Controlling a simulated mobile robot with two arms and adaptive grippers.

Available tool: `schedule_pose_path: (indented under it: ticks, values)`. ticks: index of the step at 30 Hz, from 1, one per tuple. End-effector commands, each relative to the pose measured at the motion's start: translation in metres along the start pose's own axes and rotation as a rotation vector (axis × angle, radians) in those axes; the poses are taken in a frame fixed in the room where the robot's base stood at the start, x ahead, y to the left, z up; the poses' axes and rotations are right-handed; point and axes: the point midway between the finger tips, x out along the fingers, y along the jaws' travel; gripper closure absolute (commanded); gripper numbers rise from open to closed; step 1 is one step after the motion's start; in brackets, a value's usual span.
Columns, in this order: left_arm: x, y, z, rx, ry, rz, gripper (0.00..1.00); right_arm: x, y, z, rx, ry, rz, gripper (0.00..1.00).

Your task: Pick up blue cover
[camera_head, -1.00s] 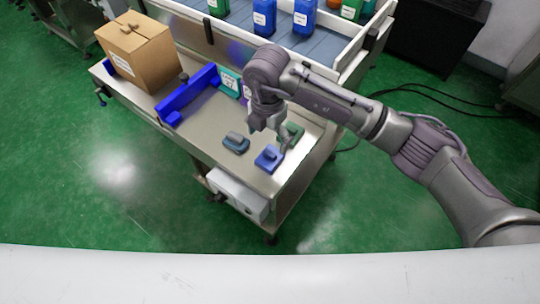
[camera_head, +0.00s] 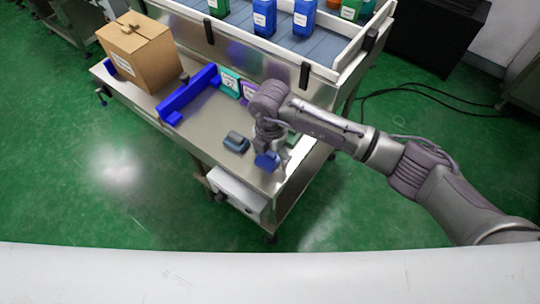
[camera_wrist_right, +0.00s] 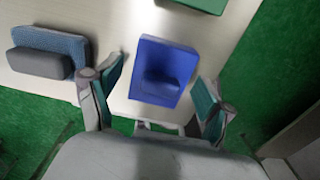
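The blue cover (camera_head: 267,161) is a small flat block with a raised knob, on the front right part of the steel table. My right gripper (camera_head: 272,148) is right above it and hides part of it in the head view. In the right wrist view the blue cover (camera_wrist_right: 163,72) lies just ahead of and between the two spread fingers of my right gripper (camera_wrist_right: 155,100). The fingers are open, with a gap on each side of the cover. My left gripper is not in view.
A grey-blue cover (camera_head: 237,142) lies close to the left, and a green cover (camera_wrist_right: 200,3) lies just beyond. A blue fixture (camera_head: 188,95) and a cardboard box (camera_head: 140,52) stand farther left on the table (camera_head: 205,135). Bottles stand in a tray behind.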

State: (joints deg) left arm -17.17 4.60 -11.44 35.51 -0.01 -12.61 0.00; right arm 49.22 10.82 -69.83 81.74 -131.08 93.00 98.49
Motion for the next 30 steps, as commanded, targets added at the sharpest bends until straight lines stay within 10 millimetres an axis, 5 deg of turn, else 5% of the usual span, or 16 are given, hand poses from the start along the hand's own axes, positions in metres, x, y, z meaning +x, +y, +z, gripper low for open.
schedule_pose_path:
  ticks: [9,20,27,30]
  values:
    - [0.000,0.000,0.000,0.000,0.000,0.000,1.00,-0.001,0.000,0.000,0.000,0.000,0.001,0.77]
    - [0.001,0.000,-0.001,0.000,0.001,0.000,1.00,-0.007,0.001,0.000,0.000,0.000,0.002,0.77]
    - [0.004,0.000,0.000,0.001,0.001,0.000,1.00,-0.044,0.001,0.001,-0.002,-0.003,0.005,0.77]
    - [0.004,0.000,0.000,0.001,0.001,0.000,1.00,-0.055,-0.024,0.008,0.001,-0.003,0.000,0.77]
